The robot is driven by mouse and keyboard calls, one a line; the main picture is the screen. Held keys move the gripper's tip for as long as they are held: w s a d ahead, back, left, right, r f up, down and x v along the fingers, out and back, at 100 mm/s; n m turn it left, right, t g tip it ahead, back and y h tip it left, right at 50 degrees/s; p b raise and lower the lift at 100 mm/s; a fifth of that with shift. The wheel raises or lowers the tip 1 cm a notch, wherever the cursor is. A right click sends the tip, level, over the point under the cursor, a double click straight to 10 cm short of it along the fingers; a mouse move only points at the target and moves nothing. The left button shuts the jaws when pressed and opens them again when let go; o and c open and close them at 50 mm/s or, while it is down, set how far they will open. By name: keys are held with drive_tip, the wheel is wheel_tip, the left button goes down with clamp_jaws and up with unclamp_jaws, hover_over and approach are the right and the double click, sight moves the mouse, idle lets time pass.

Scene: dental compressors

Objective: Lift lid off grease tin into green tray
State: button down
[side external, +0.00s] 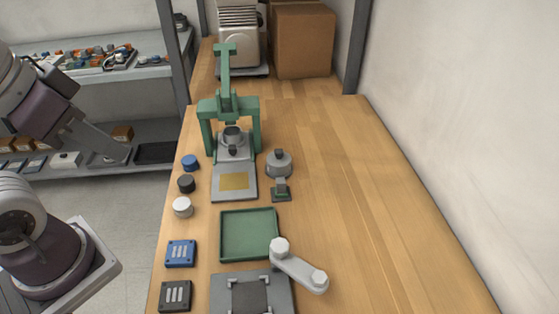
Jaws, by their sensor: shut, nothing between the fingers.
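The green tray (249,234) is a shallow square tray lying empty on the wooden bench, in front of the green press. A round grey tin (279,166) with a knob on top stands behind the tray and slightly to its right. It looks like the grease tin with its lid on, though it is small in this view. My gripper (126,155) is at the left, out past the bench's left edge, well apart from the tin and the tray. It is shut and empty.
The green press (229,110) stands just left of the tin. A small green-and-grey piece (281,190) lies between tin and tray. A pale crank-like arm (299,266) overlaps the tray's front right corner. Several knobs and blocks line the left edge. The bench's right side is clear.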

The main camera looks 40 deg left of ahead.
drive_tip(key=c, duration=1.2)
unclamp_jaws()
drive_tip(key=w+r+m+g, duration=0.1)
drive_tip(key=w+r+m, duration=0.15)
drive_tip(key=w, duration=0.55)
drive_tip(key=m+g, duration=0.4)
drive_tip(key=m, duration=0.2)
hover_over(279, 151)
wheel_tip(279, 151, down, 15)
drive_tip(key=shift+m+g, duration=0.25)
drive_tip(key=shift+g, duration=0.05)
wheel_tip(279, 151, down, 9)
drive_tip(key=shift+f, duration=0.15)
